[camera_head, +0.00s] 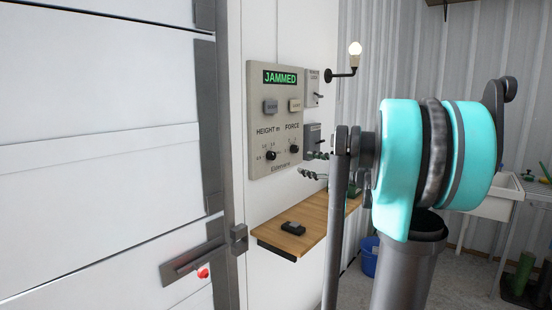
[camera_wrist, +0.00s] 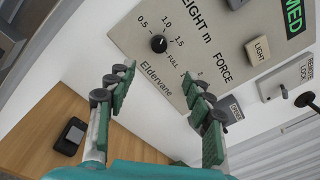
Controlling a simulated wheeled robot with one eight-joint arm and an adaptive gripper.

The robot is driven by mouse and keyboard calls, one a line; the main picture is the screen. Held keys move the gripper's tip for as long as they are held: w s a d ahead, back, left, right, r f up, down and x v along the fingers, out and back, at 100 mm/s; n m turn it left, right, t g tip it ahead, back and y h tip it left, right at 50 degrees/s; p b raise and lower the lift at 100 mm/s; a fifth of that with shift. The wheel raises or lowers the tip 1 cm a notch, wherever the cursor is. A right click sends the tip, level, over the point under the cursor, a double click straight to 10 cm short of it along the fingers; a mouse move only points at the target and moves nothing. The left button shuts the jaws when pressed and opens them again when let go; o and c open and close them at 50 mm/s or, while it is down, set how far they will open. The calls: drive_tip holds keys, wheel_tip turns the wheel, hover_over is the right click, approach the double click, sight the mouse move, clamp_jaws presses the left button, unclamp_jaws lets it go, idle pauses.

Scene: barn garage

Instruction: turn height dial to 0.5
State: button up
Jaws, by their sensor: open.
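The height dial (camera_wrist: 158,44) is a small black knob on the beige control panel (camera_wrist: 185,35). Its scale reads 0.5, 1.0, 1.5 and FULL; I cannot tell surely where its pointer stands. The same dial (camera_head: 271,155) shows at the lower left of the panel (camera_head: 260,105) in the head view. My gripper (camera_wrist: 158,80) is open and empty, its green-padded fingers spread apart in front of the panel, with the dial beyond the gap between them. In the head view my gripper (camera_head: 315,167) is right of the dial, partly hidden by my arm.
The force dial (camera_head: 294,149) sits right of the height dial; a finger hides it in the wrist view. The panel display (camera_head: 280,78) reads JAMMED. A wooden shelf (camera_head: 285,229) with a black device (camera_head: 293,228) lies below. A remote lock box (camera_head: 313,90) is at right.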

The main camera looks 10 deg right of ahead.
sight(273, 156)
drive_tip(key=x, duration=1.6)
drive_tip(key=shift+s, duration=0.1)
drive_tip(key=c, duration=1.2)
